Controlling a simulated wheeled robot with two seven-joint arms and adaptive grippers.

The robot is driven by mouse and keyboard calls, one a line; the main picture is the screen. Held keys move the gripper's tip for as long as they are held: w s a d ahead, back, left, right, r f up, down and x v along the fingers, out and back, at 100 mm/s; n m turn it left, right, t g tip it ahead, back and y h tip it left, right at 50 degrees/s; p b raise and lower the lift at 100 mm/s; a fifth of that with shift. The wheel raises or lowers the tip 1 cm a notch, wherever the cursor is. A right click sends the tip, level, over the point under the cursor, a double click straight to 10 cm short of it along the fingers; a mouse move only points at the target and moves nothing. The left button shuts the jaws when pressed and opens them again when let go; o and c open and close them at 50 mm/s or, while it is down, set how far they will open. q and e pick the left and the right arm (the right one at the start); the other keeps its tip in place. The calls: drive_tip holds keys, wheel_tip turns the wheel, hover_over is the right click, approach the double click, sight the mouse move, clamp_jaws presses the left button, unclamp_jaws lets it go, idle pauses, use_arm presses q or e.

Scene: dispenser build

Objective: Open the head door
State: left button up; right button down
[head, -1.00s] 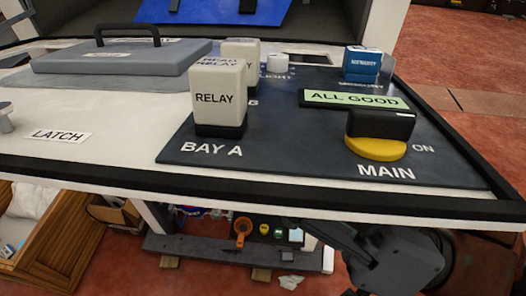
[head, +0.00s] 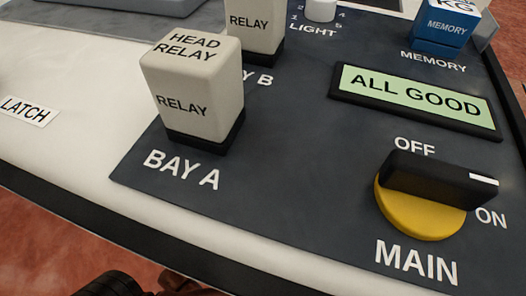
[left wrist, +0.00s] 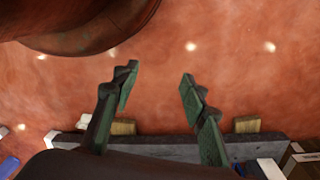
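No head door can be made out in the head view. A white LATCH label (head: 28,111) lies on the pale panel at the left; the latch itself is out of view. A grey slab (head: 110,8) shows only its lower edge at the top left. The MAIN switch (head: 435,187) has a black handle on a yellow base, its white mark towards ON. The green display (head: 415,98) reads ALL GOOD. My left gripper (left wrist: 158,75) is open and empty above the red floor in the left wrist view. My right gripper is not in view.
A HEAD RELAY block (head: 195,85) stands in BAY A, with another relay block (head: 254,28) behind it. A blue MEMORY block (head: 440,28) stands at the top right. In the left wrist view, a dark plank (left wrist: 250,148) and a brownish rounded body (left wrist: 70,25) flank the fingers.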

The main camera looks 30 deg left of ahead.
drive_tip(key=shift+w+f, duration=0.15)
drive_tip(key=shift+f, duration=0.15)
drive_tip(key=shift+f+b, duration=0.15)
drive_tip(key=shift+b, duration=0.25)
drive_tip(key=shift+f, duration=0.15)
use_arm(q)
drive_tip(key=shift+w+d+r+t+b, duration=0.2)
drive_tip(key=shift+w+d+r+b, duration=0.05)
drive_tip(key=shift+w+d, duration=0.3)
drive_tip(key=shift+w+d+r+t+b, duration=0.2)
drive_tip(key=shift+w+d, duration=0.25)
drive_tip(key=shift+w, duration=0.2)
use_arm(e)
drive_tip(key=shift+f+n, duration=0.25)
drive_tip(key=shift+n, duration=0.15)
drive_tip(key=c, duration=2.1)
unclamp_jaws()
use_arm(q)
drive_tip(key=shift+w, duration=0.1)
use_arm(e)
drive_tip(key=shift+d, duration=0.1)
